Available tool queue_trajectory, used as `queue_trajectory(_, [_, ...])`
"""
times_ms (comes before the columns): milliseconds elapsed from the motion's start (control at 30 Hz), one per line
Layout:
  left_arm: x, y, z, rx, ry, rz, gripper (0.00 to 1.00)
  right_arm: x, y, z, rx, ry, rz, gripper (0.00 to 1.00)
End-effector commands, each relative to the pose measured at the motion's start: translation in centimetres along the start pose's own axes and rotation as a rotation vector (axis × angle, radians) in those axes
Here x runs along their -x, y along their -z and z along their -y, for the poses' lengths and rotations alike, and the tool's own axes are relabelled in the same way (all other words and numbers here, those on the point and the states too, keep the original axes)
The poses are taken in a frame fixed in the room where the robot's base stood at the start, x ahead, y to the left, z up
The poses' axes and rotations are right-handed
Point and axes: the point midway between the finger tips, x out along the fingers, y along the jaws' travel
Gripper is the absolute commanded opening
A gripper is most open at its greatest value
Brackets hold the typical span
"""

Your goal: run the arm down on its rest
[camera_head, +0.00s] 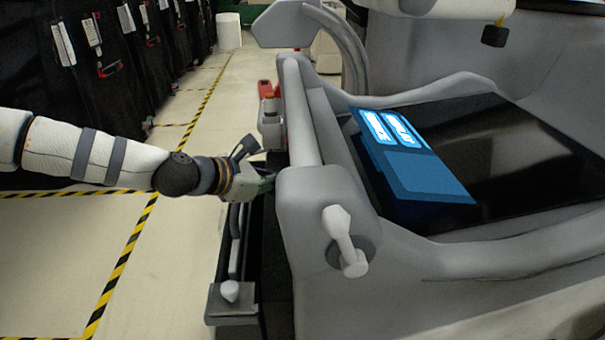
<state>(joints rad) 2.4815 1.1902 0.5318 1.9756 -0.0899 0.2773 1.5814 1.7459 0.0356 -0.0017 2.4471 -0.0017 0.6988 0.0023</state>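My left arm comes in from the left in a white sleeve. Its gripper (258,180) is at the left side of a large grey machine (325,215), beside its upper side rail. The fingertips are partly hidden against dark parts there, so I cannot tell whether they are open or touching anything. Below the gripper, a narrow dark bar (236,240) runs down towards a low ledge (232,310) with a pale knob (229,291). A curved grey arm (345,40) stands at the machine's far end. I cannot tell which part is the task's arm or rest. My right gripper is out of view.
A blue box (415,170) with white labels lies on the machine's black bed (500,150). A grey crank handle (343,240) sticks out of the near corner. Red parts (265,89) sit beyond my gripper. Black covered carts (110,60) line the left; marked floor between is clear.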

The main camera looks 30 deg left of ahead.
Motion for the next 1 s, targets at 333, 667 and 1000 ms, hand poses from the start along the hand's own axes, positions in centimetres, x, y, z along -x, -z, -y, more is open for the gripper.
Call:
queue_trajectory(333, [0.00,0.01,0.00,0.000,0.000,0.000,0.00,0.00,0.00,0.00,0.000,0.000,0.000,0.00])
queue_trajectory(667, [-0.21,-0.04,0.16,0.000,0.001,-0.001,0.00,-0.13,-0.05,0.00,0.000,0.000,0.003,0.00])
queue_trajectory(1000, [-0.60,-0.41,0.42,0.000,0.000,0.000,0.00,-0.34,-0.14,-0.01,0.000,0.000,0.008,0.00])
